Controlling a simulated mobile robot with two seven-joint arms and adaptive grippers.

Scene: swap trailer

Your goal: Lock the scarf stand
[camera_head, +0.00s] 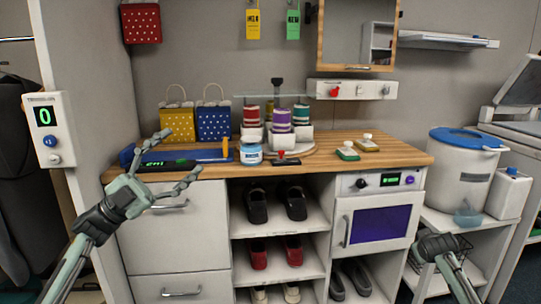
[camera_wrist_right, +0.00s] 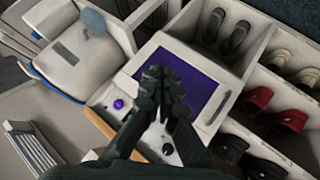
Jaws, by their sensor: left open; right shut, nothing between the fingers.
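The scarf stand (camera_head: 293,151) is on the wooden counter, a round base with white holders carrying red, purple and green striped rolls. A black knob (camera_head: 277,82) tops its post above a clear plate. A small red lever (camera_head: 281,154) on a dark piece is at the stand's front edge; I cannot tell its exact setting. My left gripper (camera_head: 178,158) is open and empty, left of the stand, in front of the counter's left part. My right gripper (camera_head: 436,243) is shut and empty, low at the right; in the right wrist view its fingers (camera_wrist_right: 164,78) are together.
Yellow and blue gift bags (camera_head: 213,122) stand behind at left. Shoe shelves (camera_head: 278,222) and a purple-windowed cabinet (camera_head: 377,224) are below the counter.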

